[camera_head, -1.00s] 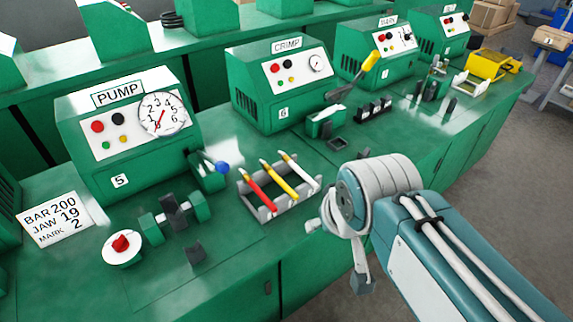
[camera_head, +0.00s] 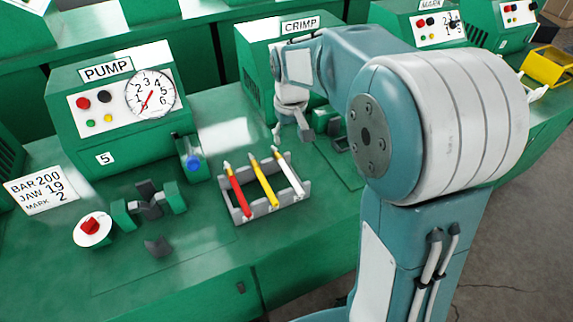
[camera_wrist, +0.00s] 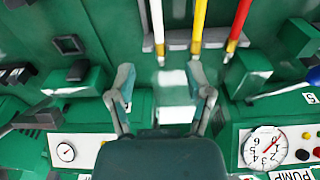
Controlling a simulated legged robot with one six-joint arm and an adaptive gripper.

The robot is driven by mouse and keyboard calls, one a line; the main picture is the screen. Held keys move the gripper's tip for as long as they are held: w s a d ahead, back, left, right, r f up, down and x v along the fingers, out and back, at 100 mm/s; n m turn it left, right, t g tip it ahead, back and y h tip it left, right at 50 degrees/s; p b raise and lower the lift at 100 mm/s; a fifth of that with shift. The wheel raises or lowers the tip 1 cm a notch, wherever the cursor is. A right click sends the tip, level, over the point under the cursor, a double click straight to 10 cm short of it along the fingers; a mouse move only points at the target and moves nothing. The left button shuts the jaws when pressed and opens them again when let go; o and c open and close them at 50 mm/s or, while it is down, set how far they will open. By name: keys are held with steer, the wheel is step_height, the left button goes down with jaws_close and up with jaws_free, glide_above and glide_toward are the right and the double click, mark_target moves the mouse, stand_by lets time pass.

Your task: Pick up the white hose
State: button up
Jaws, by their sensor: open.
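The white hose (camera_head: 289,174) lies in the right slot of a grey rack (camera_head: 270,208), beside a yellow hose (camera_head: 263,180) and a red hose (camera_head: 238,190). In the wrist view the white hose (camera_wrist: 157,24) is at the top, its tip pointing down toward the gap between my fingers. My gripper (camera_wrist: 161,82) is open and empty, with fingers spread. In the head view my gripper (camera_head: 301,130) hangs just beyond the white hose's far end, apart from it, and is partly hard to make out.
The pump box (camera_head: 112,110) with its dial stands at the left, and the crimp box (camera_head: 256,70) stands behind my gripper. A blue-knobbed lever (camera_head: 194,162) is left of the rack. A red knob (camera_head: 90,227) and a clamp (camera_head: 150,203) sit front left.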

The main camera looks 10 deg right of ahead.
steer(key=w+a+f+g, duration=0.1)
steer(key=w+f, duration=0.3)
steer(key=f, duration=0.1)
glide_above(285, 166)
step_height(285, 166, down, 6)
steer(key=shift+s+a+r, duration=0.15)
steer(key=shift+r, duration=0.1)
steer(key=shift+a+f, duration=0.1)
steer(key=shift+f, duration=0.15)
steer(key=f, duration=0.5)
steer(key=shift+d, duration=0.3)
jaws_close()
